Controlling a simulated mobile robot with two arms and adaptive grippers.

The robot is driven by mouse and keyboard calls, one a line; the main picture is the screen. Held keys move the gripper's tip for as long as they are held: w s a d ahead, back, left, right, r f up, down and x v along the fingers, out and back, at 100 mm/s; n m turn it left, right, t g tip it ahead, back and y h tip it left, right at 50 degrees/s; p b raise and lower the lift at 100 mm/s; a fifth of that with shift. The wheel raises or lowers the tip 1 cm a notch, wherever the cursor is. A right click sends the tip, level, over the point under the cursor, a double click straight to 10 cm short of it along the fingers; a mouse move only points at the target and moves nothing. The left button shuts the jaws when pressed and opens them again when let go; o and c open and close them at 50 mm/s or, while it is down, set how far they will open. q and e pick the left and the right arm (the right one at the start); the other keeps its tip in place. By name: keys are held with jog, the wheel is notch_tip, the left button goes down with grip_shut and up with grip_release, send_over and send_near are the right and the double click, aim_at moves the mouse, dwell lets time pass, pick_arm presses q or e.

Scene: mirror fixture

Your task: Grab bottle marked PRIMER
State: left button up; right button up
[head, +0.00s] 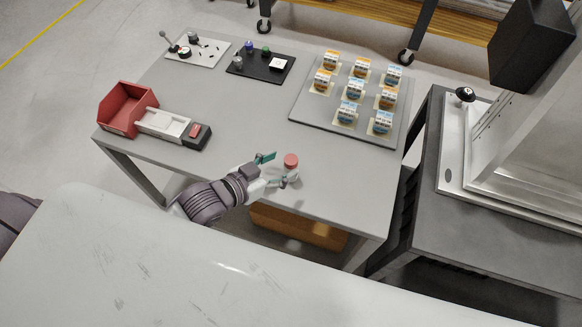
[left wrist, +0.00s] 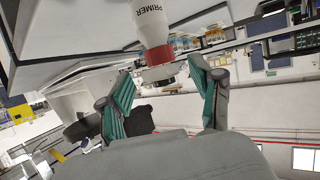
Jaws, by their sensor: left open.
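The white bottle with a red cap (head: 291,170) stands upright near the front edge of the grey table. In the left wrist view the bottle (left wrist: 149,27) shows upside down, with PRIMER printed on its white side. My left gripper (head: 273,169) comes in from the left, open, with its green-padded fingers close to the bottle. In the left wrist view the open left gripper (left wrist: 161,92) has nothing between its pads, and the red cap shows just beyond the fingertips. I cannot tell whether either finger touches the bottle. My right gripper is not in view.
A red bin (head: 126,106) and a white and black device (head: 172,127) are at the table's left. A white board (head: 212,45) and a black tray (head: 249,70) with small parts lie at the back. A grey plate (head: 318,117) holds several labelled blocks. The middle is clear.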

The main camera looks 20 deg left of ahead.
aim_at(292, 159)
pick_arm(q)
jog(key=x, duration=0.4)
jog(key=shift+w+d+f+p, duration=0.1)
jog(key=shift+w+d+p, duration=0.05)
jog(key=shift+w+p, duration=0.25)
jog(key=shift+s, duration=0.1)
jog(key=shift+c, duration=0.2)
grip_shut()
